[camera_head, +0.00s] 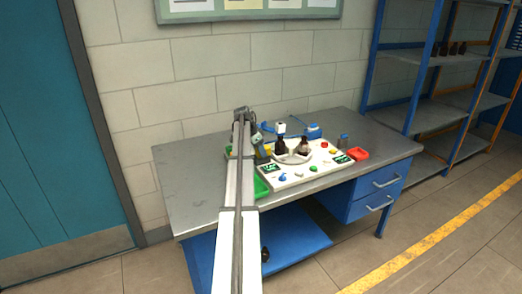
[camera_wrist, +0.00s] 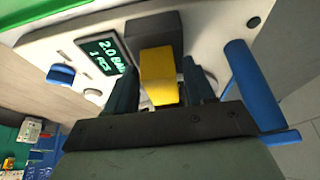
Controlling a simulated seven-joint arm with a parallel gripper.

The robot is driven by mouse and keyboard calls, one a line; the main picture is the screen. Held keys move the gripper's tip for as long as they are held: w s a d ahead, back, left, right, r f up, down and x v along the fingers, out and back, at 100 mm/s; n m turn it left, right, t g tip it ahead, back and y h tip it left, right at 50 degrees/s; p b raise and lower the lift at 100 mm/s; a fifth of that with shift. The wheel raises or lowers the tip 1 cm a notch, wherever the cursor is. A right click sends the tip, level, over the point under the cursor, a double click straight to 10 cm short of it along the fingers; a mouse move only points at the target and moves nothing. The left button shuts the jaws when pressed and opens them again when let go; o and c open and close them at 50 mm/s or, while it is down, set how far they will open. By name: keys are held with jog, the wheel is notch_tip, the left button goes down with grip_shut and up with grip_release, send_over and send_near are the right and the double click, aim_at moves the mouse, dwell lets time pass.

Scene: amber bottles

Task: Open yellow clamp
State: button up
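The yellow clamp part (camera_wrist: 160,72) shows in the wrist view as a blocky yellow piece attached to a dark grey block (camera_wrist: 153,28) on the pale panel. My gripper (camera_wrist: 160,88) has its two dark fingers apart, one on each side of the yellow piece. Whether the fingers touch it I cannot tell. In the head view my gripper (camera_head: 262,154) is at the left end of the white station board (camera_head: 305,178). The arm and gripper hide that end, so the yellow clamp is not clear there.
A display (camera_wrist: 103,55) and a blue knob (camera_wrist: 61,75) lie left of the clamp; a blue cylinder (camera_wrist: 252,85) is close on the right. Amber bottles (camera_head: 280,147) stand on the board. A green tray (camera_head: 261,188) and a red tray (camera_head: 358,154) flank it.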

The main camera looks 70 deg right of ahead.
jog(key=shift+o, duration=0.5)
jog(key=shift+s+d, duration=0.1)
jog(key=v, duration=1.4)
jog(key=shift+f, duration=0.1)
